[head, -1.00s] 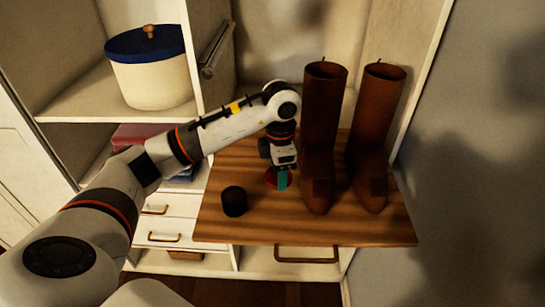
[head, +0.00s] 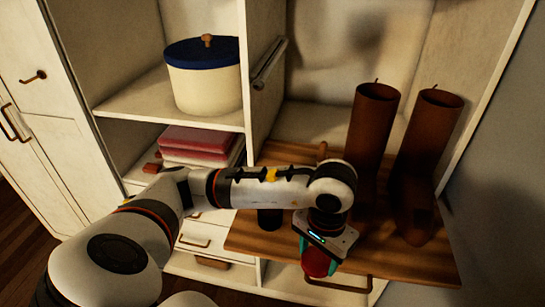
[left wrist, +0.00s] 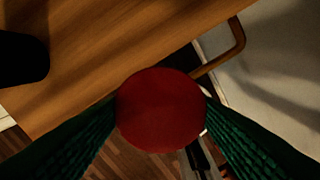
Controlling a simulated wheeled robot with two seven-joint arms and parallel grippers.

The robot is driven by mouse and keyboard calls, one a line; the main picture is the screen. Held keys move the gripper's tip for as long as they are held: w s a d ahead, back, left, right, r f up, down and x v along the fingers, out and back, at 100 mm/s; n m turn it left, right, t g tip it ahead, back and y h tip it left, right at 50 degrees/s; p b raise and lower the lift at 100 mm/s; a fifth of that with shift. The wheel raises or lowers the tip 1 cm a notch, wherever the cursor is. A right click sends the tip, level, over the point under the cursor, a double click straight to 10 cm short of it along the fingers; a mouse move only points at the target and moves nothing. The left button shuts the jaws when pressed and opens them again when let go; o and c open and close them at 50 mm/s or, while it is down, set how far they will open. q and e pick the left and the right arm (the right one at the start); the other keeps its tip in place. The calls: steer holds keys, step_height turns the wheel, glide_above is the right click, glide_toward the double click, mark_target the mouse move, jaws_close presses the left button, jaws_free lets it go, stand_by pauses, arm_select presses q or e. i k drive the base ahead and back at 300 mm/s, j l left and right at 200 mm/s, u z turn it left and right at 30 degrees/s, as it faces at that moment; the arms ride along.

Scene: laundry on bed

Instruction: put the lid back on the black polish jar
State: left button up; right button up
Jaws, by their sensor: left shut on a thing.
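The black jar (head: 270,218) stands upright on the wooden board, partly hidden behind my left arm in the head view. It also shows at the left edge of the left wrist view (left wrist: 22,58). A round red lid (left wrist: 160,110) is held between the green fingers of my left gripper (head: 320,258). The lid shows its flat red face in the left wrist view. My left gripper is shut on it, near the front edge of the board, to the right of the jar and apart from it. My right gripper is not in view.
Two tall brown boots (head: 372,130) stand at the right of the wooden board (head: 410,265). A drawer handle (head: 338,287) lies below its front edge. A cream pot with a blue lid (head: 203,85) and folded red cloths (head: 200,142) are on shelves at left.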

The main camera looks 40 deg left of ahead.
mark_target(268, 219)
steer(key=k+j+u, duration=0.1)
steer(key=j, duration=0.2)
steer(key=k+j+u, duration=0.15)
steer(key=j, duration=0.15)
steer(key=k+j+u, duration=0.1)
steer(key=j, duration=0.2)
steer(key=k+j+u, duration=0.1)
steer(key=j, duration=0.2)
